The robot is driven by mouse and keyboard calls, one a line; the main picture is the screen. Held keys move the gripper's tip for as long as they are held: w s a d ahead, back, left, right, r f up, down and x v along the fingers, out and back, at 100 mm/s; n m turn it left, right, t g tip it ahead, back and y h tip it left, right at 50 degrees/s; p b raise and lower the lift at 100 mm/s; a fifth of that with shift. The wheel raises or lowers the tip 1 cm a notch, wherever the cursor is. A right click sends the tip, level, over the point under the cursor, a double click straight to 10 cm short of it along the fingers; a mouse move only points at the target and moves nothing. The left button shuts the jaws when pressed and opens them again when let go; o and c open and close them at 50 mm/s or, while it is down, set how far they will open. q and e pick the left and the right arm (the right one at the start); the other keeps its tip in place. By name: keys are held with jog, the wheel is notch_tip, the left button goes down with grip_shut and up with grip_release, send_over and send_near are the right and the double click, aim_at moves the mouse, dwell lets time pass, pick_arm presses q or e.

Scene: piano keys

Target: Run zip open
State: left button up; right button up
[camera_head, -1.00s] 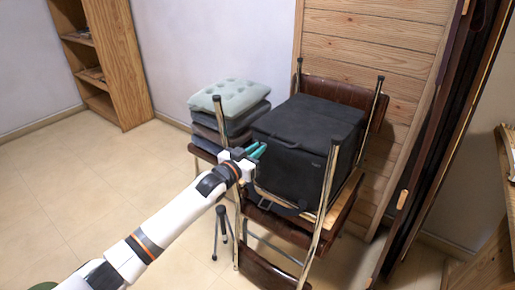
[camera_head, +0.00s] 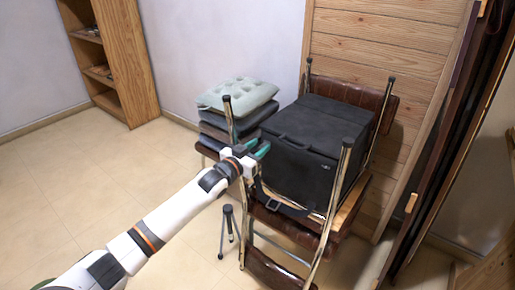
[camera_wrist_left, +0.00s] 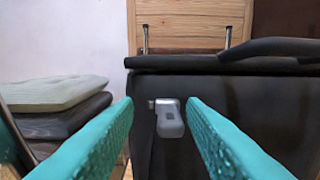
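A black box-shaped soft bag (camera_head: 310,160) sits on an upturned chair stack. In the left wrist view its dark front (camera_wrist_left: 240,110) lies under an overhanging lid edge (camera_wrist_left: 210,64). A grey metal zip pull (camera_wrist_left: 170,118) hangs on the front, near its left edge. My left gripper (camera_head: 256,153) is at the bag's left corner in the head view. Its two teal fingers (camera_wrist_left: 160,118) are spread, with the pull showing in the gap between them. Neither finger visibly touches the pull; the depth between them is hard to tell. My right gripper is in neither view.
Folded cushions (camera_head: 237,94) are stacked left of the bag. Metal chair legs (camera_head: 335,190) rise close around it. A wooden panel (camera_head: 385,45) stands behind. A small black tripod-like stand (camera_head: 227,230) is below my arm. The floor at left is clear.

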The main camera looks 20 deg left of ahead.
pick_arm(q)
jog(key=shift+s, duration=0.1)
